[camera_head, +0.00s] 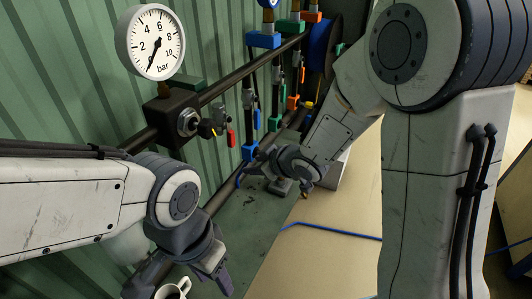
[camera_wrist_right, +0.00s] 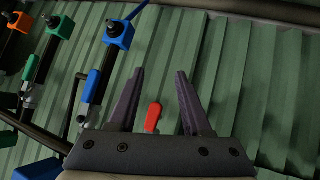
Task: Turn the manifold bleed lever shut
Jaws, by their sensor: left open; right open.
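A small red lever (camera_head: 231,137) hangs beside the dark manifold block (camera_head: 171,119), below the pressure gauge (camera_head: 156,42). In the right wrist view the red lever (camera_wrist_right: 153,117) shows upright between my right gripper's fingers, which stand apart. I cannot tell its distance from the fingers. My right gripper (camera_head: 257,163) is open by the lower pipework, its tips partly hard to make out in the head view. The right wrist view shows its open fingers (camera_wrist_right: 158,100) with nothing held. My left gripper (camera_head: 215,273) is open, low in the front, near a mug.
A black pipe (camera_head: 238,76) runs along the green corrugated wall. Blue valve fittings (camera_head: 263,40) and green and orange ones hang along it. A white mug (camera_head: 174,289) stands at the bottom. A blue hose (camera_head: 335,232) lies across the tan surface (camera_head: 318,262), which is otherwise mostly clear.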

